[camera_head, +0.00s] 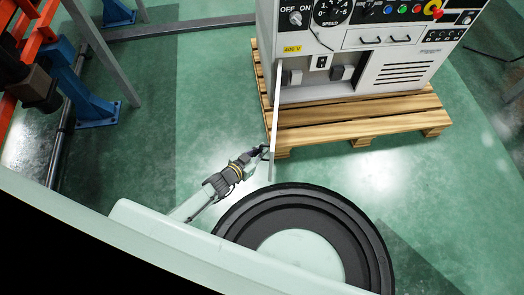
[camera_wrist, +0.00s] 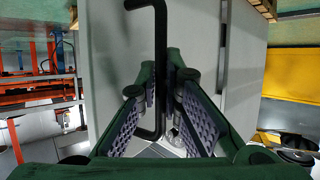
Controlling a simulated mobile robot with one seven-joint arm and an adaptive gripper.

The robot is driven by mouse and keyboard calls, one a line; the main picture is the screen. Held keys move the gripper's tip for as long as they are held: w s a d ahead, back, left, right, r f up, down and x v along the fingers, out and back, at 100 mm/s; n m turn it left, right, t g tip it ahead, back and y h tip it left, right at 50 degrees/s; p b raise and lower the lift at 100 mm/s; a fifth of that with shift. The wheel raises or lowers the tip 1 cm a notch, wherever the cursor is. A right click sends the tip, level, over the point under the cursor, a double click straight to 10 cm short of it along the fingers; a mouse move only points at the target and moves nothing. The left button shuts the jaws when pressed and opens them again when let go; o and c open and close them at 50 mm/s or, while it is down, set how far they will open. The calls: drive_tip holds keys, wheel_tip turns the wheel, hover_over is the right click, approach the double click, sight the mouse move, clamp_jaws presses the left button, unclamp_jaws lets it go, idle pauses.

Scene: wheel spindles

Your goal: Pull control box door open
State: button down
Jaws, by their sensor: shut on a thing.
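The control box (camera_head: 358,50) is a light grey cabinet with a panel of knobs and buttons. Its door (camera_head: 275,112) stands swung out from the front, seen nearly edge-on in the head view, and the dark opening with components shows beside it. My gripper (camera_head: 264,153) is at the door's outer edge. In the wrist view the door's grey face (camera_wrist: 196,40) fills the middle, with a black bent handle (camera_wrist: 160,50) on it. My gripper (camera_wrist: 160,118) is shut on the handle, whose lower part lies between the two finger pads.
The box stands on a wooden pallet (camera_head: 360,117). A red and blue frame (camera_head: 70,80) with a grey post stands at the left. The green floor (camera_head: 215,100) between that frame and the door is clear. My round dark base is just below the door.

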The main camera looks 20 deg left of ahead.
drive_tip(key=shift+s+f, duration=0.1)
idle(0.3)
drive_tip(key=c, duration=2)
unclamp_jaws()
drive_tip(key=r, duration=1)
drive_tip(key=shift+w+r, duration=0.2)
drive_tip(key=shift+w, duration=0.05)
drive_tip(key=s+a+g+p, duration=0.1)
drive_tip(key=s+a+p, duration=0.6)
drive_tip(key=a+p, duration=0.2)
drive_tip(key=shift+a+r+y+p, duration=0.25)
drive_tip(key=shift+a+y+p, duration=0.15)
drive_tip(key=shift+a, duration=0.9)
